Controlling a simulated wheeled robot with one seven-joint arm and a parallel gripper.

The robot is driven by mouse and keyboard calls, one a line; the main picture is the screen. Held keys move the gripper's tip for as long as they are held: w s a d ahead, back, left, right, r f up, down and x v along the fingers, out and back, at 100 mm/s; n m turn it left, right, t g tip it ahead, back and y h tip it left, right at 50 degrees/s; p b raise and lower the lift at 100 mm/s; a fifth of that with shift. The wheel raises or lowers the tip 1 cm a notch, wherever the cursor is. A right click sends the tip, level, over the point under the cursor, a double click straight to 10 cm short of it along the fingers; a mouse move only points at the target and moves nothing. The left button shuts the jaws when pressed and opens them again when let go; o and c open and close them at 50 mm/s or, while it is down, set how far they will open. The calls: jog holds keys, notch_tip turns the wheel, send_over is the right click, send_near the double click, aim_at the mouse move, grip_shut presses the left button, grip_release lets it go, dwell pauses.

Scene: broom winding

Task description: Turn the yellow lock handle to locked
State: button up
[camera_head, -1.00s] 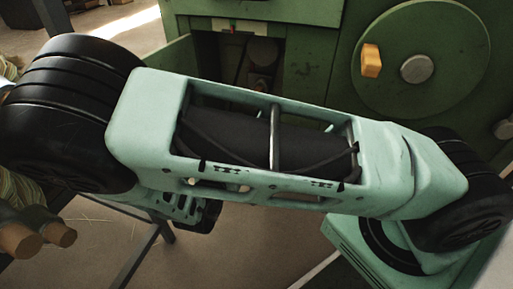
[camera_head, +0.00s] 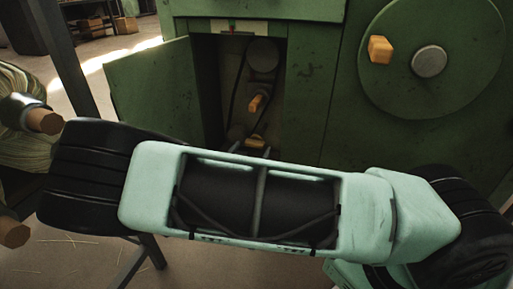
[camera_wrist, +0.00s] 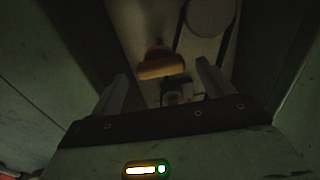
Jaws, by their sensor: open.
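A yellow-orange handle (camera_wrist: 160,66) shows in the wrist view inside a dark recess, a short bar with a rounded knob above it. My gripper (camera_wrist: 163,76) is open, its two fingers on either side of the line to the handle. No contact with it is visible. In the head view, the open green cabinet holds an orange knob (camera_head: 257,102) and a lower yellow piece (camera_head: 254,142) just above my arm. I cannot tell for certain which matches the wrist view's handle. My arm hides most of the gripper in the head view.
The cabinet door (camera_head: 150,88) stands open at the left of the recess. A pulley (camera_head: 262,53) with a dark belt is inside. A large green wheel (camera_head: 430,60) with an orange block is on the right. Wooden-ended rollers (camera_head: 45,121) are at the far left.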

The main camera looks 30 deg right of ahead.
aim_at(257, 141)
jog(key=b+x, duration=0.1)
jog(key=x, duration=0.4)
jog(key=shift+w+d+b, duration=0.2)
jog(key=shift+b, duration=0.2)
jog(key=c, duration=1)
